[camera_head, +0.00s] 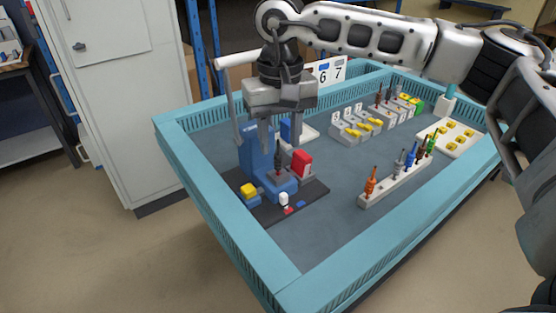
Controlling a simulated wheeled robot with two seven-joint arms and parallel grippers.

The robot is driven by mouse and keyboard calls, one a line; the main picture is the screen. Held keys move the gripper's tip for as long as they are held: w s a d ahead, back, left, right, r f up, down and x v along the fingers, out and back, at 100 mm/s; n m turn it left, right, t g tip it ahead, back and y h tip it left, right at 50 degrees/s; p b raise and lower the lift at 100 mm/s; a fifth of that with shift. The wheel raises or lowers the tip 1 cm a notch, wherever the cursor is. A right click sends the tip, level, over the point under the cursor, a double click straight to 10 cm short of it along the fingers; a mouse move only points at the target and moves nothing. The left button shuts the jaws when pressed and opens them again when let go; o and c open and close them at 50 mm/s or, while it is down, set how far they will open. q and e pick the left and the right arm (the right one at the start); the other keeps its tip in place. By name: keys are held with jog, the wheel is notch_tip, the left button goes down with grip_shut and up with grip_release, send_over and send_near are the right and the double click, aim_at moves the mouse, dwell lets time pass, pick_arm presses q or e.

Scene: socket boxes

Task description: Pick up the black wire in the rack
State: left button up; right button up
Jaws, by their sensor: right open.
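A white rack (386,188) stands on the right of the grey tray floor. It holds a row of upright wires: orange (371,182) at the near end, then grey, blue and green ones. Dark pieces show among the green ones at the far end, too small to tell which is the black wire. My right gripper (265,138) is open, pointing down over the blue fixture (257,160) at the left, well away from the rack. A dark upright piece (278,157) stands in the fixture close to the fingers; I see no grip on it. My left gripper is out of view.
The teal-rimmed table (225,222) encloses everything. Grey socket boxes (345,135) with yellow parts stand at the back, and a white tray (462,141) with yellow pieces at the right. A red block (301,164) sits beside the fixture. The middle floor is clear.

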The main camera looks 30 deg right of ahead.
aim_at(278, 155)
jog(key=shift+w+f, duration=0.15)
jog(key=shift+f, duration=2.8)
grip_shut()
